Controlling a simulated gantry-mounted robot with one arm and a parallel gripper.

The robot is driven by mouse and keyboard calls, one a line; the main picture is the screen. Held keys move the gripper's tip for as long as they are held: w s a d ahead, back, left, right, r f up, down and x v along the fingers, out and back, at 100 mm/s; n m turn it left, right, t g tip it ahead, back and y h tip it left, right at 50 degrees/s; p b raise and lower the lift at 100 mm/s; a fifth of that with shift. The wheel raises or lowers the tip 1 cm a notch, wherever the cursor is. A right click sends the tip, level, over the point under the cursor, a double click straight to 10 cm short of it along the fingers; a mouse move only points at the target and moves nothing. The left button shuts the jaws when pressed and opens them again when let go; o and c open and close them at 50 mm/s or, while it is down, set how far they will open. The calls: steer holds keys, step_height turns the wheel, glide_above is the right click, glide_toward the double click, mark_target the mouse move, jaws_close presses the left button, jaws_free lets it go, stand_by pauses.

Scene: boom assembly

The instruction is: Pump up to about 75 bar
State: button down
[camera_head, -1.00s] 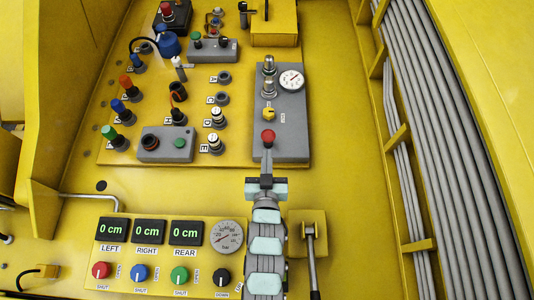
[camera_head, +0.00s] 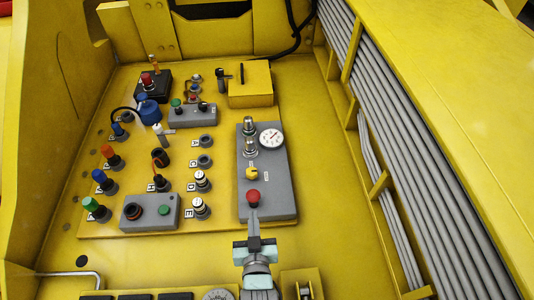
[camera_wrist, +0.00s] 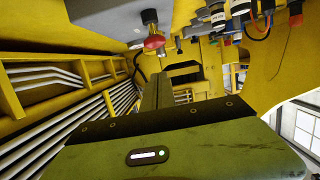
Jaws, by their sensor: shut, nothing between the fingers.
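My gripper (camera_head: 254,214) is shut and empty, its tips just below the red knob (camera_head: 253,197) of the grey box; contact cannot be told. In the wrist view the closed fingers (camera_wrist: 158,90) reach forward, with the red knob (camera_wrist: 153,42) above them at the upper left. A round white gauge (camera_head: 271,137) sits on the grey box (camera_head: 282,190); its reading is too small to tell. A second gauge (camera_head: 217,295) on the lower panel is cut off by the bottom edge. The lever mount (camera_head: 300,282) is partly in view right of my wrist.
A yellow box (camera_head: 250,85) is behind. Grey pipes (camera_head: 425,140) run along the right wall. Yellow floor (camera_head: 345,245) right of the grey box is clear.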

steer(key=shift+s+d+r+b, duration=0.1)
steer(key=shift+d+r+b, duration=0.1)
steer(key=shift+r, duration=0.45)
steer(key=shift+s+d+r+b, duration=0.1)
steer(key=shift+r+b, duration=0.1)
steer(key=shift+r, duration=0.4)
steer(key=shift+w, duration=0.2)
steer(key=p, duration=0.3)
glide_above(254, 202)
step_height(254, 202, down, 2)
steer(key=shift+w+f, duration=0.15)
steer(key=shift+f, duration=0.05)
step_height(254, 202, down, 2)
steer(key=shift+f+p, duration=0.2)
steer(key=shift+p, duration=0.25)
steer(key=shift+f, duration=0.9)
